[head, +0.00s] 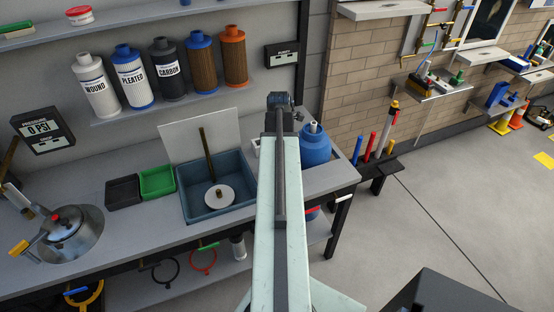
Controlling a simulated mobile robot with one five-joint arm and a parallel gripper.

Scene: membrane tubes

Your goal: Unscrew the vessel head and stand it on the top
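A round metal vessel head (66,228) with a red knob on top sits at the left end of the grey bench top (135,235). Pipes and a yellow handle (19,248) are by it. The picture does not show clearly how it sits on the vessel below. My arm reaches forward across the middle of the picture, well to the right of the vessel head. Its far end shows a dark joint; no gripper fingers can be made out.
A pressure display (42,130) reads 0 PSI. Black (123,192) and green (157,183) bins and a blue sink (190,205) stand right of the vessel head. A blue container (316,150) is beside my arm. Filter cartridges line a shelf (180,104). Bench space between head and bins is clear.

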